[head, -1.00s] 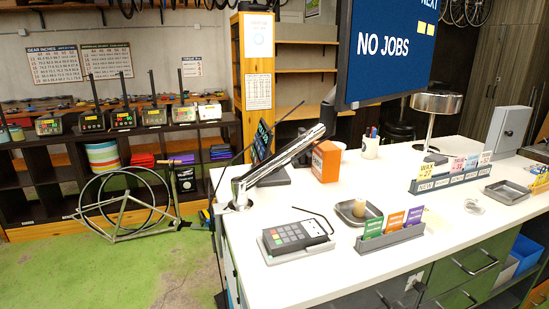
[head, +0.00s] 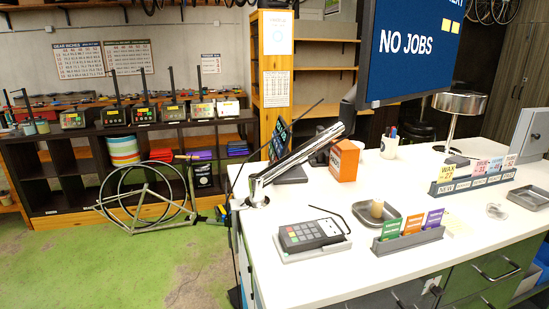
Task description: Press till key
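A grey keypad terminal (head: 309,235) with a dark upper part and several keys lies on a light tray (head: 312,252) near the front left of the white counter (head: 350,285). One key is green; the key labels are too small to read. A dark cable loops up behind the terminal. A dark tablet-like screen (head: 280,137) stands farther back, partly hidden behind a silver monitor arm (head: 297,158). Which of these the task calls the till is not marked. My gripper is not in view.
A card rack (head: 408,241) and a grey dish (head: 388,224) stand right of the terminal. An orange box (head: 344,162) is behind. A large NO JOBS screen (head: 408,50) overhangs the counter. Green floor (head: 130,270) is open at left; a bike frame (head: 150,205) stands there.

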